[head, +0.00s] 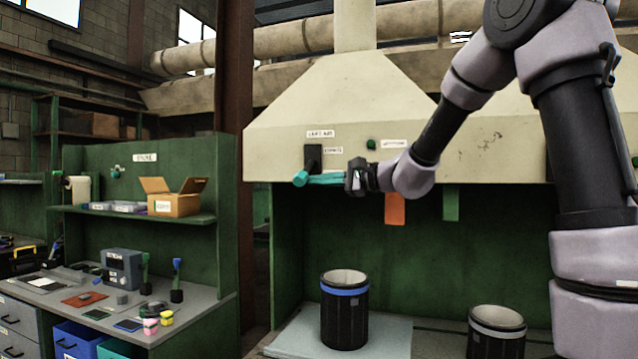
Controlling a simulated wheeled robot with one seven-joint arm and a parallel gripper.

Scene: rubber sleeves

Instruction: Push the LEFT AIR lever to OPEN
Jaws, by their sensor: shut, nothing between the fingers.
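The LEFT AIR lever shows in the head view as a teal handle (301,179) below a dark mounting plate (313,157) on the front of the cream hood. A label that seems to read LEFT AIR (320,134) is above the plate, and a smaller, blurred label is to its right. My gripper (316,180) reaches in from the right with teal fingers, shut and empty. Its fingertips are at the handle's right side, touching or very close; I cannot tell which. The fingers partly cover the handle's right end.
A green knob (371,144) is on the hood to the right. An orange tag (395,209) and a green tag (451,204) hang below its edge. A black bin with a blue band (345,310) and another bin (496,332) stand beneath. A green workbench (150,240) is at left.

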